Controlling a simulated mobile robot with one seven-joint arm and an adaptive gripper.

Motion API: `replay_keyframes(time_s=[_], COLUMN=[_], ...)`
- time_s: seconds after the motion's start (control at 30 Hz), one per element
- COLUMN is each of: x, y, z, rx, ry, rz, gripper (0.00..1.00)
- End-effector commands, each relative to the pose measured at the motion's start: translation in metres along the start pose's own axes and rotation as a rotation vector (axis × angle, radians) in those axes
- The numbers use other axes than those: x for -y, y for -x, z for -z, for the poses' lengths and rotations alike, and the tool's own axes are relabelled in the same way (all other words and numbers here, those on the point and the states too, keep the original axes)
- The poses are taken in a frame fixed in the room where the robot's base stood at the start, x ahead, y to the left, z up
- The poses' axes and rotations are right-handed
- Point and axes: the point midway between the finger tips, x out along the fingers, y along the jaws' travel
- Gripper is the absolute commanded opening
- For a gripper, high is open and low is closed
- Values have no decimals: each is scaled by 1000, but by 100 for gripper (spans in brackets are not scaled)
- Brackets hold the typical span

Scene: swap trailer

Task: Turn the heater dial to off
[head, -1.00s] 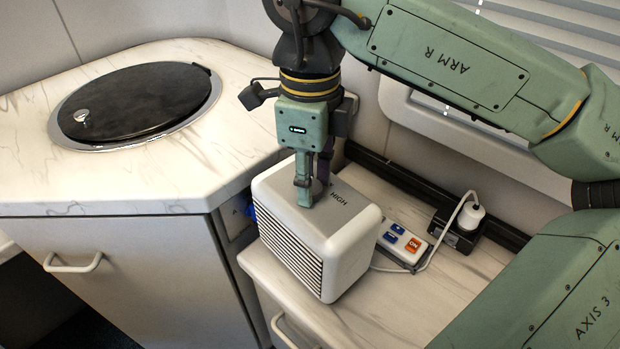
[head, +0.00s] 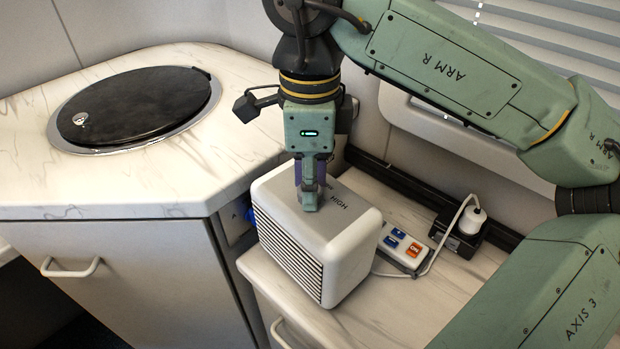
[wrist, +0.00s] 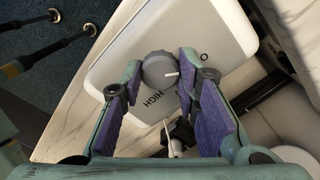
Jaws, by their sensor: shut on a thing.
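The heater (head: 350,250) is a white box with a slatted front, standing on the low marble-patterned top. Its grey round dial (wrist: 158,70) shows in the wrist view, with a white pointer mark on its right side. The mark points between the "HIGH" lettering and an "O" mark (wrist: 204,57) on the heater's top. My gripper (head: 309,202) comes down from above onto the heater's top. In the wrist view its purple-padded fingers (wrist: 160,72) are shut on the dial, one on each side. In the head view the fingers mostly hide the dial.
A power strip (head: 403,247) with blue and orange switches lies right of the heater. A white plug (head: 472,220) with a cable sits in a black socket block behind it. A higher counter (head: 190,160) with a round black lid (head: 135,100) stands at left, close to the heater.

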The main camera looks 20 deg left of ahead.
Motion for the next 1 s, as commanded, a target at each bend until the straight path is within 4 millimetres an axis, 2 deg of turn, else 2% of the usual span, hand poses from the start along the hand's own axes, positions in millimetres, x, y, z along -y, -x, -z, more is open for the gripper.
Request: replay_keyframes(time_s=[0.07, 0.1, 0.37, 0.63, 0.77, 0.87, 1.0], x=[0, 0, 0, 0, 0, 1, 1], y=[0, 0, 0, 0, 7, 21, 52], z=[0, 0, 0, 0, 0, 0, -1], rx=[0, 0, 0, 0, 0, 0, 0], ry=[1, 1, 0, 0, -1, -2, -1], rz=[0, 0, 0, 0, 1, 3, 3], gripper=[1, 32, 49, 50, 50, 50, 50])
